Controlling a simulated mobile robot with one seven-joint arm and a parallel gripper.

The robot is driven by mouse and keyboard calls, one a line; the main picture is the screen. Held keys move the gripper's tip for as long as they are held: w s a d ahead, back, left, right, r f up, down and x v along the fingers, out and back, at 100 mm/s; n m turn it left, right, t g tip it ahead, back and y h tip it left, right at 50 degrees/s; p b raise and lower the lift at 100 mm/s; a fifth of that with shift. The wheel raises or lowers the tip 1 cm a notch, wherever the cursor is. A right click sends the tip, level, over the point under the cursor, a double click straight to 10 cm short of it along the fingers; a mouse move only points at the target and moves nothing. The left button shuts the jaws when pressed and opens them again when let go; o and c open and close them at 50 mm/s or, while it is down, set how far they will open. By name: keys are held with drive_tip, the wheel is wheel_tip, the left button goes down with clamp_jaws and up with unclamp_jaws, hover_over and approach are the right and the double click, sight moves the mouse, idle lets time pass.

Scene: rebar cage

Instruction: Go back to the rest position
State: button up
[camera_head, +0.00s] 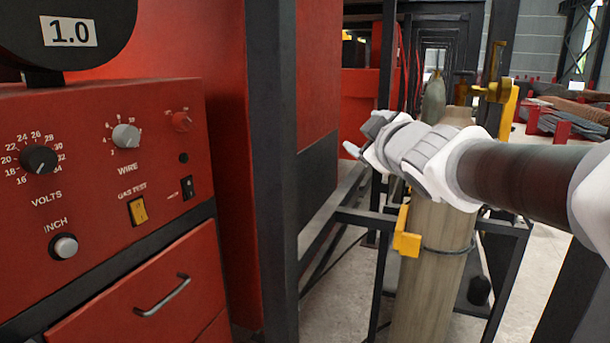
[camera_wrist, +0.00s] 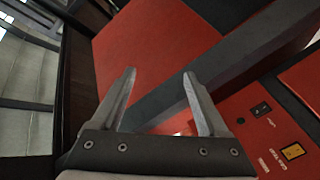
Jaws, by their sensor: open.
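My gripper (camera_wrist: 163,102) shows in the wrist view with its two grey fingers spread apart and nothing between them. In the head view my arm reaches in from the right, and its wrist end, with my gripper (camera_head: 358,150), points left toward the red machine. The gripper is in the air, in front of a gas cylinder and apart from the panel. The red welding machine panel (camera_head: 90,150) stands at the left with a volts knob (camera_head: 39,160), a wire knob (camera_head: 126,136) and a yellow gas test switch (camera_head: 138,211).
A dark upright post (camera_head: 275,150) stands between the panel and my arm. A tan gas cylinder (camera_head: 432,270) with a yellow clamp (camera_head: 406,240) stands in a dark frame below my arm. A drawer handle (camera_head: 163,295) is at the lower left. Rebar (camera_head: 570,122) lies on red racks at the far right.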

drive_tip(key=s+d+f+m+g+h, duration=0.2)
drive_tip(key=s+d+f+m+g, duration=0.15)
drive_tip(key=s+f, duration=0.3)
drive_tip(key=s+d+f+m+g+h, duration=0.25)
drive_tip(key=s+f+m, duration=0.2)
drive_tip(key=s, duration=0.25)
drive_tip(key=s+a+f+m+g+y, duration=0.1)
drive_tip(key=s+f+g, duration=0.1)
drive_tip(key=s+f, duration=0.3)
drive_tip(key=s+a+f+m+g+y+p, duration=0.1)
drive_tip(key=s+f+m+g, duration=0.1)
drive_tip(key=s+f, duration=0.3)
drive_tip(key=s+g, duration=0.1)
drive_tip(key=s, duration=0.3)
drive_tip(key=shift+a+f, duration=0.2)
drive_tip(key=shift+f, duration=0.1)
